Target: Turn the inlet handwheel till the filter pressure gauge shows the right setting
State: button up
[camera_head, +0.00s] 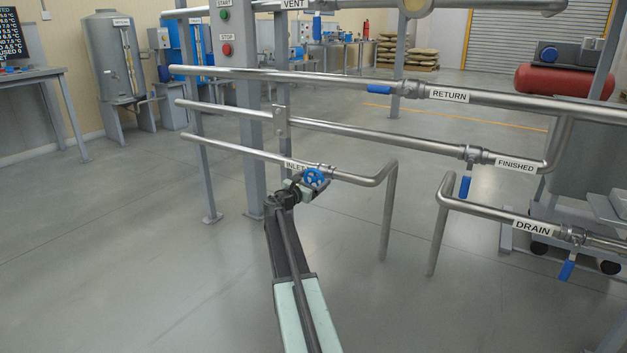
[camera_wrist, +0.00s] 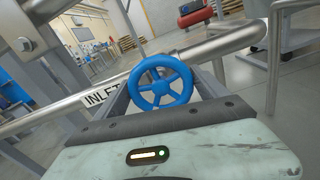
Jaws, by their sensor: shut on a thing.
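The blue inlet handwheel (camera_head: 314,177) sits on the lowest pipe, beside the INLET label (camera_head: 299,165). In the wrist view the handwheel (camera_wrist: 160,82) shows its spoked face, with the INLET label (camera_wrist: 100,97) partly hidden to its left. My gripper (camera_head: 312,186) is at the handwheel and shut on it; in the wrist view its dark fingers reach up on both sides of the wheel. The filter pressure gauge cannot be made out for certain; a round yellowish rim (camera_head: 415,5) is cut off at the top edge in the head view, its face unreadable.
Steel pipes labelled RETURN (camera_head: 449,94), FINISHED (camera_head: 515,163) and DRAIN (camera_head: 535,228) run above and to the right, with blue lever handles. A grey post (camera_head: 250,130) with START and STOP buttons stands behind my gripper. Floor at left is clear.

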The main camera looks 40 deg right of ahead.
jog(key=m, duration=0.4)
jog(key=shift+a+m, duration=0.15)
jog(key=shift+m, duration=0.15)
jog(key=m, duration=0.3)
jog(key=shift+f+m, duration=0.1)
jog(key=shift+m, duration=0.3)
jog(key=m, duration=0.4)
jog(key=shift+f, duration=0.1)
jog(key=m, duration=0.4)
jog(key=shift+m, duration=0.4)
jog(key=o, duration=1.3)
jog(key=v, duration=0.7)
jog(key=shift+s+a, duration=0.15)
jog(key=shift+a, duration=0.2)
